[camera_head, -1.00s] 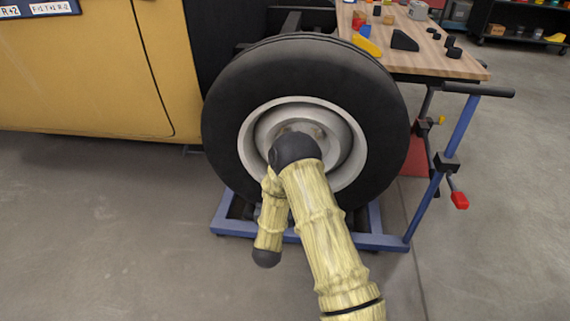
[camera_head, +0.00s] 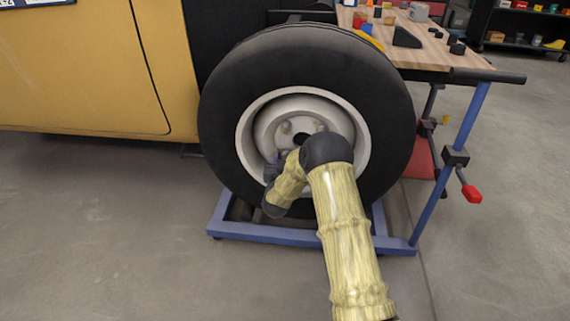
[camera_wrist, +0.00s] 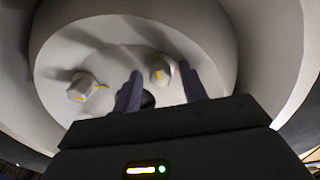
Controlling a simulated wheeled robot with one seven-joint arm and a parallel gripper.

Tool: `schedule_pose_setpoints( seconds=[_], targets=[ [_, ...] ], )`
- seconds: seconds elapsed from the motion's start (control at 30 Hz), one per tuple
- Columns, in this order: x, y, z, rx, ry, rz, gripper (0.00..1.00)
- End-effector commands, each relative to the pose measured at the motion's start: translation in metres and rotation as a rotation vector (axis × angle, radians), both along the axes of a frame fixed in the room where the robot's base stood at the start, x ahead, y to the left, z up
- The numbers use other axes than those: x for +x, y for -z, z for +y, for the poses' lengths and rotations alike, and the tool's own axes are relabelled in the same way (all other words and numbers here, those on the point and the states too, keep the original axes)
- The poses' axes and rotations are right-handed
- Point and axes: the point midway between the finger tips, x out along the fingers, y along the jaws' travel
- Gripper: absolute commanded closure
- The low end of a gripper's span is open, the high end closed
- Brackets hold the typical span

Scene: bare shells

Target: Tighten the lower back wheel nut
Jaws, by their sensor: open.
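The wheel (camera_head: 225,125) is a black tyre with a pale rim and a recessed hub. In the head view a wheel nut (camera_head: 285,127) shows at the upper left of the hub; my arm covers the lower right part. In the wrist view one nut (camera_wrist: 161,74) with yellow marks appears between and beyond my two fingertips, and another nut (camera_wrist: 83,90) lies to the left. My gripper (camera_wrist: 160,81) is open and empty, facing the hub. It also shows at the lower left of the rim in the head view (camera_head: 273,168). I cannot tell whether it touches a nut.
A blue stand (camera_head: 262,234) lies under the wheel. A wooden workbench (camera_head: 440,62) with small parts and a red-handled clamp (camera_head: 472,193) stands to the right. A yellow body panel (camera_head: 80,75) is at the left. Floor at the lower left is clear.

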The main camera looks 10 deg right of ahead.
Motion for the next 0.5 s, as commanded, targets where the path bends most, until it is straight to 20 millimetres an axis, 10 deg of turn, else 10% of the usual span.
schedule_pose_setpoints(
  seconds=[0.3, 0.5],
  targets=[
    [0.0022, -0.0006, -0.0005, 0.000, -0.001, 0.000, 0.59],
    [0.0020, -0.0004, 0.0006, -0.001, -0.002, 0.000, 0.99]
  ],
)
